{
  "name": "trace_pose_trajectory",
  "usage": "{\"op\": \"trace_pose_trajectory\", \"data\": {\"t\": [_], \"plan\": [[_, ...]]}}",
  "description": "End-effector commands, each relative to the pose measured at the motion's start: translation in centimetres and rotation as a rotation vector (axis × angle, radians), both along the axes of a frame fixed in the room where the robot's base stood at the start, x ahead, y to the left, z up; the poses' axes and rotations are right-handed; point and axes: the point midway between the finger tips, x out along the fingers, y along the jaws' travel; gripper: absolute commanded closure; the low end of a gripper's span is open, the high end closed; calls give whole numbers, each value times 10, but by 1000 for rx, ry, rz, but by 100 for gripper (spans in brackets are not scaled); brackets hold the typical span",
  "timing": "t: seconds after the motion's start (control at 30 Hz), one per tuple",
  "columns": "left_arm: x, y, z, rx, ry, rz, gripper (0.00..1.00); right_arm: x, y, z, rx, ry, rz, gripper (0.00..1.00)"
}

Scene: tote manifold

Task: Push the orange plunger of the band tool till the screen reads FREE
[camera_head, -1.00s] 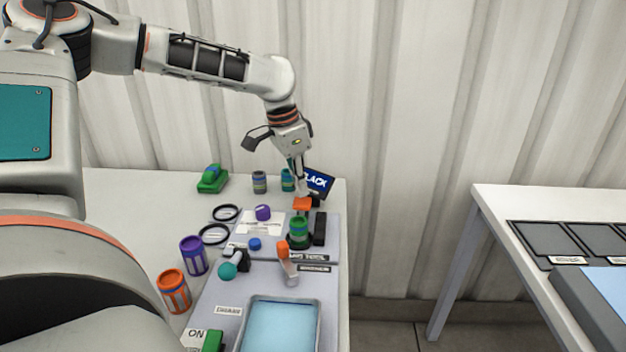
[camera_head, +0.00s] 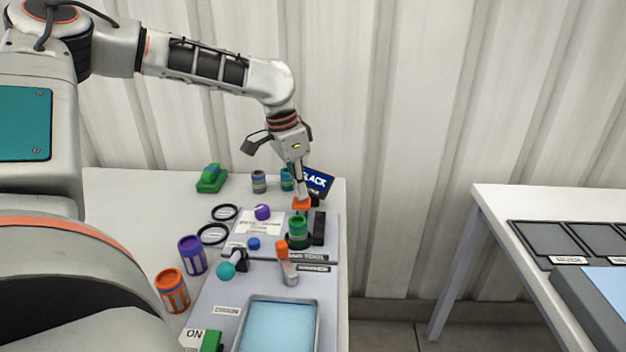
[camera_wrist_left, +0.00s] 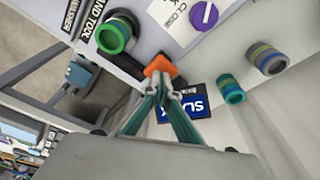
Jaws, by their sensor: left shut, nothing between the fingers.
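The orange plunger (camera_head: 301,204) of the band tool is at the back right of the table panel, and it also shows in the left wrist view (camera_wrist_left: 160,66). My left gripper (camera_head: 300,194) is shut and empty, pointing down with its fingertips at the top of the plunger. In the left wrist view its fingertips (camera_wrist_left: 158,84) appear at the plunger, seemingly touching. A green banded cylinder (camera_head: 299,232) sits on the band tool. My right gripper is not in view.
A purple knob (camera_head: 262,212), a blue button (camera_head: 254,244) and an orange-tipped lever (camera_head: 284,262) are nearby on the panel. Cans (camera_head: 259,181) stand behind it, and black rings (camera_head: 214,233) lie left. A second table (camera_head: 545,205) stands right, across a gap.

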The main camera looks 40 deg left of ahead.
Motion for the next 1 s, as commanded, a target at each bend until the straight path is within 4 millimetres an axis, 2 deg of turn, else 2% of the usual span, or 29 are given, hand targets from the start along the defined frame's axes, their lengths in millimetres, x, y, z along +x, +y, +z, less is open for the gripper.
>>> {"op": "trace_pose_trajectory", "data": {"t": [0.77, 1.0], "plan": [[-1, 0, -30, 0, 4, 0, 100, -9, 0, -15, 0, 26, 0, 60], [-1, 0, -30, 1, 2, 0, 100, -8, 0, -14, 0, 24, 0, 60]]}}
